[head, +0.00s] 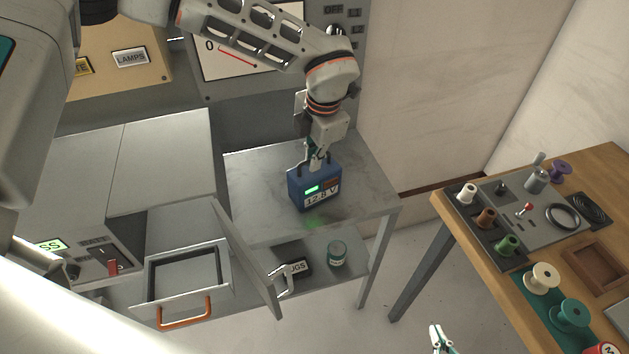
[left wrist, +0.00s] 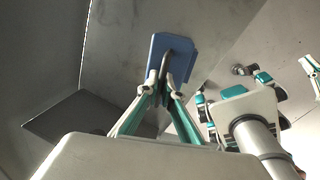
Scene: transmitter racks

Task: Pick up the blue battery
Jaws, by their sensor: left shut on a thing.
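The blue battery (head: 315,188) has a lit green display and a label reading 12.8 V. It is at the top of the small grey metal table (head: 362,190) in the head view. My left gripper (head: 318,160) comes down from above and is shut on the battery's dark handle. In the left wrist view the fingers (left wrist: 167,88) close around the handle, with the blue top of the battery (left wrist: 172,46) beyond. I cannot tell whether the battery touches the tabletop. My right gripper (head: 438,340) shows only as fingertips at the bottom edge of the head view.
An open cabinet door (head: 246,258) and a pulled-out drawer (head: 188,275) with an orange handle stand front left of the table. The lower shelf holds a dark box (head: 293,267) and a green jar (head: 337,253). A wooden bench (head: 480,262) with spools stands right.

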